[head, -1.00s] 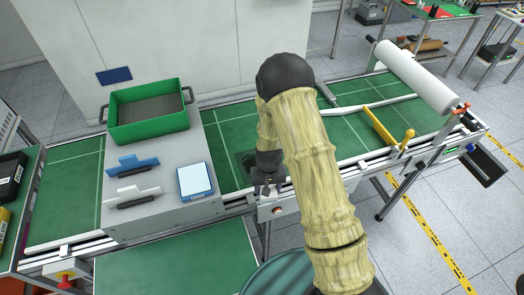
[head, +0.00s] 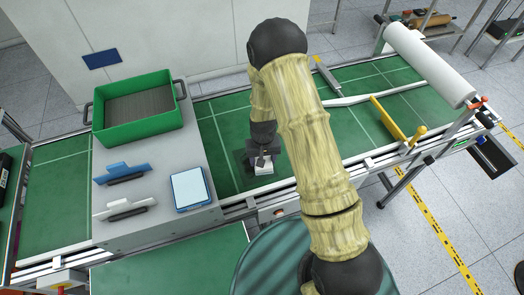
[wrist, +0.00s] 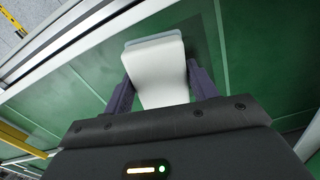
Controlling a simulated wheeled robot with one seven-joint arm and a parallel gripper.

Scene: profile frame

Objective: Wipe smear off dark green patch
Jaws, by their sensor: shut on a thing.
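My gripper (head: 262,158) is over the green work table, at the dark green patch (head: 243,170). It is shut on a white wiping block (head: 264,168). In the wrist view the white block (wrist: 160,75) sits between the two fingers of my gripper (wrist: 160,88), with a blue-grey layer at its far end. The dark green patch (wrist: 207,40) shows beside and beyond the block there. I cannot tell whether the block touches the surface. No smear can be made out; the block and my arm hide part of the patch.
Left of the patch, a grey raised box (head: 160,222) carries a green bin (head: 140,132), two trowel-like tools (head: 122,172) and a blue-edged white pad (head: 188,188). To the right are a yellow-handled bar (head: 392,120) and a white roll (head: 430,65).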

